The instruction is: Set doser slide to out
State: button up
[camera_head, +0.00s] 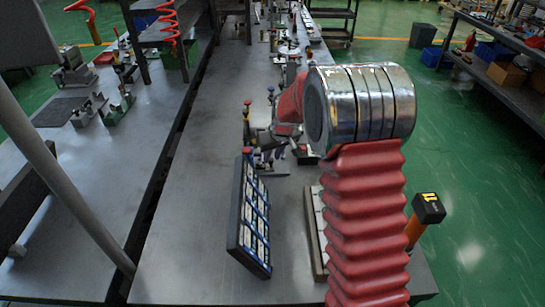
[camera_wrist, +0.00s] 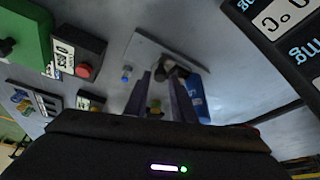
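In the wrist view the two dark fingers of my gripper (camera_wrist: 160,76) reach forward and stand apart, with a gap between them. Their tips are at a light grey plate (camera_wrist: 145,48) that carries a dark rounded part (camera_wrist: 180,70) close to the right fingertip. I cannot tell whether the fingers touch it. In the head view my arm hides most of the gripper.
A dark box with a red button (camera_wrist: 83,70) and a green block (camera_wrist: 22,36) stand at left in the wrist view. A dark lettered panel (camera_head: 248,218) leans on the bench (camera_head: 190,240). The bench left of the panel is clear.

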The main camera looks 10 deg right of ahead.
jog(key=shift+w+f, duration=0.2)
jog(key=shift+f, duration=0.25)
jog(key=shift+c, duration=0.5)
grip_shut()
